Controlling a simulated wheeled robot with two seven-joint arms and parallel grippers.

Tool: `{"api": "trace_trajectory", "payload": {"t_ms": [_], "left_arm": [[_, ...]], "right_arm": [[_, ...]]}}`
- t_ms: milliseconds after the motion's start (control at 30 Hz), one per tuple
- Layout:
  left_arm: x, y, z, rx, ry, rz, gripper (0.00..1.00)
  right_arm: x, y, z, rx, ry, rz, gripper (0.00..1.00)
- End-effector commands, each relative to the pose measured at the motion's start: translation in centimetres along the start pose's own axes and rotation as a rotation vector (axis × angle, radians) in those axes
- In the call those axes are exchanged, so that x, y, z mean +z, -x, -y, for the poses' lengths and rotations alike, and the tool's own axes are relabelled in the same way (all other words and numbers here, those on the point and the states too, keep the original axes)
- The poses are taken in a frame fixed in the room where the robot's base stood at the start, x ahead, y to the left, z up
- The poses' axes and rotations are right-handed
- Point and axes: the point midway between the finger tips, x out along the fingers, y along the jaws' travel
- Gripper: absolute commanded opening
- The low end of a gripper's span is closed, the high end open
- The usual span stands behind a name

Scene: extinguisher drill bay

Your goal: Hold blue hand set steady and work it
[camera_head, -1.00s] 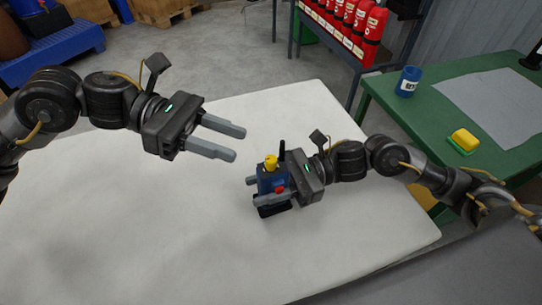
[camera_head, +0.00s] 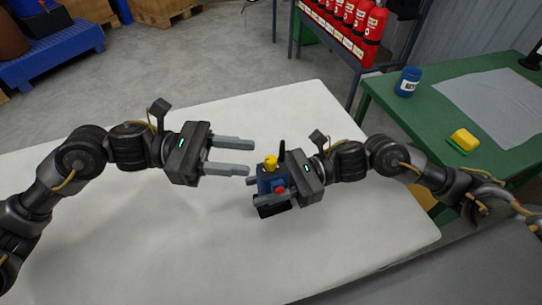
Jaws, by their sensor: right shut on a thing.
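The blue hand set (camera_head: 265,185) stands over the white table, with a yellow knob (camera_head: 270,161) on top, a red button (camera_head: 280,189) on its side and a black antenna (camera_head: 282,150). A black base part (camera_head: 272,208) shows at its foot. My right gripper (camera_head: 254,191) is shut on the hand set from the right, its fingers on either side of the body. My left gripper (camera_head: 250,157) is open and empty, its fingers pointing right, just left of and near the yellow knob. I see no contact there.
The white table (camera_head: 150,240) is otherwise clear. A green table (camera_head: 395,105) at the right holds a blue can (camera_head: 408,81), a yellow sponge-like block (camera_head: 464,140) and a grey mat (camera_head: 495,105). Red extinguishers (camera_head: 355,30) stand on a rack behind.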

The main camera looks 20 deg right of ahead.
Motion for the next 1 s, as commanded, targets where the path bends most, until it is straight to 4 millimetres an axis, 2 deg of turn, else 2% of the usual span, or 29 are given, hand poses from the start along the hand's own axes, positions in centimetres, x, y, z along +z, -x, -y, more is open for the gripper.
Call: {"api": "trace_trajectory", "payload": {"t_ms": [100, 300, 500, 733, 767, 1000], "left_arm": [[0.0, -2.4, 0.1, -0.004, 0.0, 0.002, 0.38], [0.0, -5.1, 0.1, -0.002, 0.001, 0.0, 0.38], [0.0, -6.1, 0.0, 0.0, 0.001, 0.0, 0.38], [0.0, -6.1, 0.0, 0.0, 0.001, -0.001, 0.38], [0.0, -6.1, 0.0, 0.0, 0.001, -0.001, 0.37], [0.0, -6.1, 0.0, 0.0, 0.001, -0.001, 0.06]], "right_arm": [[-0.1, 0.0, 0.0, 0.001, -0.001, -0.001, 0.0], [-0.1, 0.0, 0.0, 0.0, -0.001, -0.001, 0.0], [-0.1, 0.0, 0.0, 0.0, -0.001, -0.001, 0.0], [-0.1, 0.0, 0.0, 0.0, -0.001, -0.001, 0.0], [-0.1, 0.0, 0.0, 0.0, -0.001, -0.001, 0.0], [-0.1, 0.0, 0.0, 0.0, -0.001, -0.001, 0.0]]}}
